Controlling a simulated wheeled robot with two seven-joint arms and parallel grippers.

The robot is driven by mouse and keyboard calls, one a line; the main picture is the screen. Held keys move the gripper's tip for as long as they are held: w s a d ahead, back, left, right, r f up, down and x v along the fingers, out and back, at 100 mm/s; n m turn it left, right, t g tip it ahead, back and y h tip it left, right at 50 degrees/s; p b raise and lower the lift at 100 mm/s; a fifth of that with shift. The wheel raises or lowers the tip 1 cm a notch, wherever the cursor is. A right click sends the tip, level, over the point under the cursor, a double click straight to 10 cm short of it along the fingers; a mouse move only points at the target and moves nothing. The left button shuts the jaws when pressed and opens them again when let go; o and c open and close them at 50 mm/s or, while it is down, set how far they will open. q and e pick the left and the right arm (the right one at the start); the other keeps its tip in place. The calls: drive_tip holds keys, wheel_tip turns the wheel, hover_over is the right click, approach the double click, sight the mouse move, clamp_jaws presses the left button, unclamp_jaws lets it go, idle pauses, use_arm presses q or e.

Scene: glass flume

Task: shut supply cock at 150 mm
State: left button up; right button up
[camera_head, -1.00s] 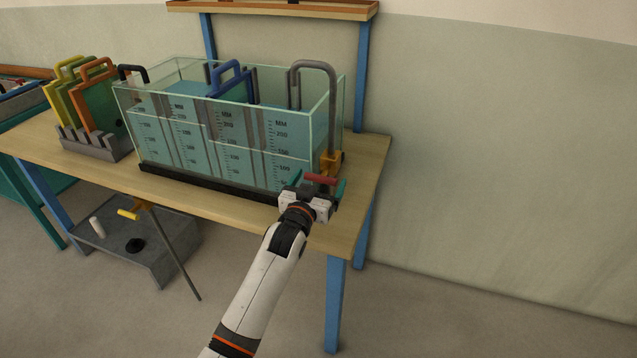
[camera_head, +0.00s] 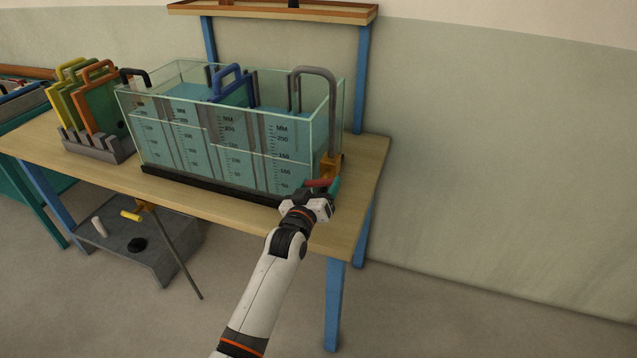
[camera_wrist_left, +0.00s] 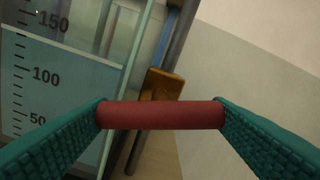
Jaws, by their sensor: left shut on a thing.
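The supply cock has an orange body (camera_head: 330,166) at the right end of the glass flume (camera_head: 215,150), below a grey bent pipe (camera_head: 316,71). Its red bar handle (camera_head: 316,182) points toward me. My left gripper (camera_head: 323,188) is shut on this handle, close to the bench's front right corner. In the left wrist view the red handle (camera_wrist_left: 160,115) spans between the green finger pads, with the orange body (camera_wrist_left: 163,84) behind it. The millimetre scale (camera_wrist_left: 40,75) shows there, and a waterline appears a little below the 150 mark. My right gripper is not in view.
A blue-handled gate (camera_head: 226,82) stands in the flume. A grey rack (camera_head: 97,148) with yellow, green and orange-handled plates is at the left of the wooden bench (camera_head: 360,180). A grey low stand (camera_head: 150,245) is under the bench. The floor at right is clear.

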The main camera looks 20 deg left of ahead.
use_arm(q)
drive_tip(key=o, duration=1)
drive_tip(key=shift+s+a+b, duration=0.2)
drive_tip(key=shift+s+b, duration=0.1)
drive_tip(key=shift+s, duration=5.75)
drive_tip(key=shift+w, duration=0.1)
